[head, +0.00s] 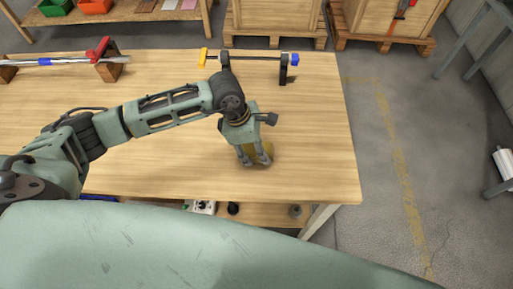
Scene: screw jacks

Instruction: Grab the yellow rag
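My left arm reaches in from the left over the wooden table. My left gripper (255,160) points down near the table's front right part. Its fingers stand over a small dull-yellow patch, which looks like the yellow rag (262,150). The gripper hides much of the rag. I cannot tell whether the fingers are closed on it or only around it. My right gripper is not in view.
The wooden table (320,150) is clear around the gripper. A bar on dark supports (255,57), with yellow and blue ends, stands at its back edge. A metal rod (75,60) on wooden blocks lies at back left. Wooden crates (278,15) stand behind.

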